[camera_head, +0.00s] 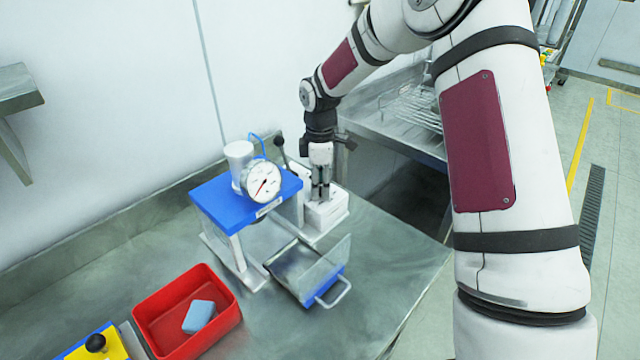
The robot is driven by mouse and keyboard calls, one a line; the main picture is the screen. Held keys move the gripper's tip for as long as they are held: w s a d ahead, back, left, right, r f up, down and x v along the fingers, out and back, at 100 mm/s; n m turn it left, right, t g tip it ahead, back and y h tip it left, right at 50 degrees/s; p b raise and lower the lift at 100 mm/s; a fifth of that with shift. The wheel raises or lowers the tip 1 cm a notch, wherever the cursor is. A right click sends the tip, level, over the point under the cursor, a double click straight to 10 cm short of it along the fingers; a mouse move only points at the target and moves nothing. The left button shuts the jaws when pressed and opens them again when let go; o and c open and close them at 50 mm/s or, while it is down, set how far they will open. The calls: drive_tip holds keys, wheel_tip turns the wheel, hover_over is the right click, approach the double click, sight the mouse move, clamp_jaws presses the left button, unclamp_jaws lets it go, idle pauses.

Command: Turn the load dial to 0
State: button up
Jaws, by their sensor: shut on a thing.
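My gripper (320,192) points straight down over a white box (325,215) at the right of the blue-topped press. Its fingers are shut at the top of this box, on what looks like the load dial. The fingers hide the dial, so its setting cannot be read. A round white gauge (262,183) with a red needle faces forward on the blue press (215,200), left of my gripper. The needle points down and to the left.
A metal tray with a clear raised guard (328,265) and a handle stands in front of the press. A red bin (228,318) holding a blue block (199,316) and a yellow unit with a black knob (96,343) are at front left. A dark lever (280,143) rises behind the press.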

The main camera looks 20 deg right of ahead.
sight(320, 186)
drive_tip(key=o, duration=1.1)
drive_tip(key=shift+o, duration=0.2)
wheel_tip(320, 186, up, 12)
